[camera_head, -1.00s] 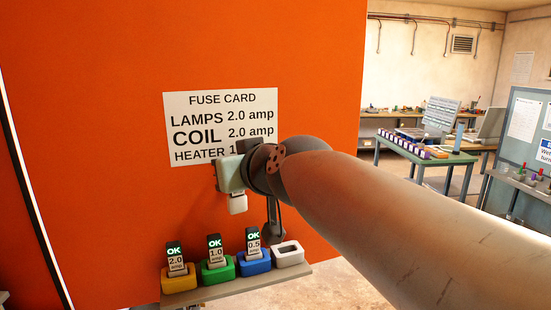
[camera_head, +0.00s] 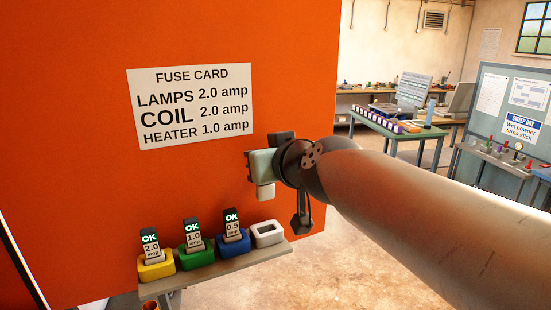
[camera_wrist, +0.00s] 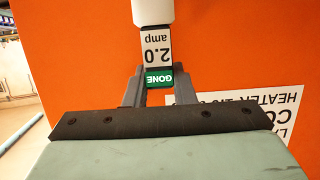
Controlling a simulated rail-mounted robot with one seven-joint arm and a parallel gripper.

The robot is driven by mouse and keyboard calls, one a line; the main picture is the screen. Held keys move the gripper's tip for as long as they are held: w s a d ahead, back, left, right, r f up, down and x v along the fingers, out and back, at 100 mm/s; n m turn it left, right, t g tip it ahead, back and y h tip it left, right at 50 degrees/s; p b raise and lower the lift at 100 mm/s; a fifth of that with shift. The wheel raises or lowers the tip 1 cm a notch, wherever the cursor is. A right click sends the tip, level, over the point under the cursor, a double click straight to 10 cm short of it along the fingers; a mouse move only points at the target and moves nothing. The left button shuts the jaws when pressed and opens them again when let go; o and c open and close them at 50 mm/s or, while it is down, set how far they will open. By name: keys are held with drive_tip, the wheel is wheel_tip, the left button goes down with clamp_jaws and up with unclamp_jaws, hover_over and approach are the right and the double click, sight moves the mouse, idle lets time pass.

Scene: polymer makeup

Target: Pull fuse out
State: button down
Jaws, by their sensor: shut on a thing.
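In the wrist view, my gripper (camera_wrist: 159,78) is shut on a fuse (camera_wrist: 157,48) with an upside-down 2.0 amp label and a green GONE tag. The tag sits between the dark fingers. A white piece (camera_wrist: 152,10) is beyond the label; I cannot tell whether it belongs to the fuse or is separate. In the head view, the pale green hand of my gripper (camera_head: 262,166) is in front of the orange panel (camera_head: 90,110), below the fuse card's right end. The held fuse is not clearly seen there.
The fuse card (camera_head: 192,105) hangs on the panel. A shelf (camera_head: 215,272) carries yellow (camera_head: 157,267), green (camera_head: 195,259) and blue (camera_head: 233,245) holders with OK fuses marked 2.0, 1.0 and 0.5. The white holder (camera_head: 267,233) is empty. A workshop bench (camera_head: 400,128) stands at the back right.

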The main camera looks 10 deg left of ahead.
sight(268, 187)
drive_tip(key=shift+f+b, duration=2.95)
drive_tip(key=shift+b, duration=0.3)
drive_tip(key=shift+b, duration=0.8)
drive_tip(key=shift+f+b, duration=1.75)
drive_tip(key=shift+b, duration=0.4)
drive_tip(key=c, duration=1.1)
unclamp_jaws()
